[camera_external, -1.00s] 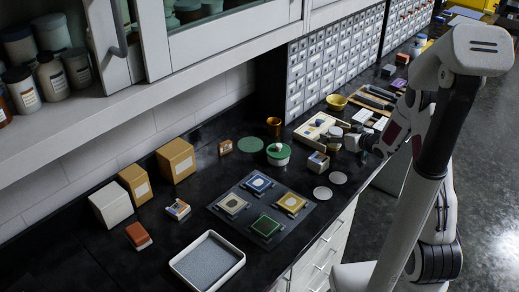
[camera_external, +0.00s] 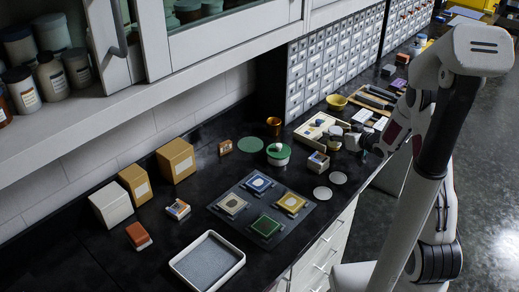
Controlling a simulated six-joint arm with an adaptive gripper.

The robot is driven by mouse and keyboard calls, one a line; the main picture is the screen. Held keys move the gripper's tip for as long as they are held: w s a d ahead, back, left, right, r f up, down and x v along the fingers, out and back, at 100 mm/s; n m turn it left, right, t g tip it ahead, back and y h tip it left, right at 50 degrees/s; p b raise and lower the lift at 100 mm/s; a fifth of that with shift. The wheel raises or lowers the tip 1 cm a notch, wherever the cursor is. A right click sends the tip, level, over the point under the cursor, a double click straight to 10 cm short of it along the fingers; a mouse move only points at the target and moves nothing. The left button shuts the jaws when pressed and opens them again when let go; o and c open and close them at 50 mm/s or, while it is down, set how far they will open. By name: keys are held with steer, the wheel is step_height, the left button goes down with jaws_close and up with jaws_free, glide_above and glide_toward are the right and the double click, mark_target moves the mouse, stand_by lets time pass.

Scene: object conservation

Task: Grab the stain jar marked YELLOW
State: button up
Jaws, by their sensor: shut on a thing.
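My gripper (camera_external: 346,142) is small in the view, low over the dark counter at the right end of the pale wooden tray (camera_external: 306,131). Its fingers point left and are shut on a small pale thing, mostly hidden by the fingers. A small whitish jar-like item (camera_external: 335,130) shows right beside the fingertips. I cannot tell whether it is the held thing. No label reading YELLOW is legible at this size.
A green-lidded round container (camera_external: 278,154), a small box (camera_external: 318,162) and two pale discs (camera_external: 322,192) lie nearby. A yellow bowl (camera_external: 336,102) and a copper cup (camera_external: 273,126) stand behind. A dark mat (camera_external: 240,222) with several coloured squares lies in front.

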steer(key=shift+r, duration=4.9)
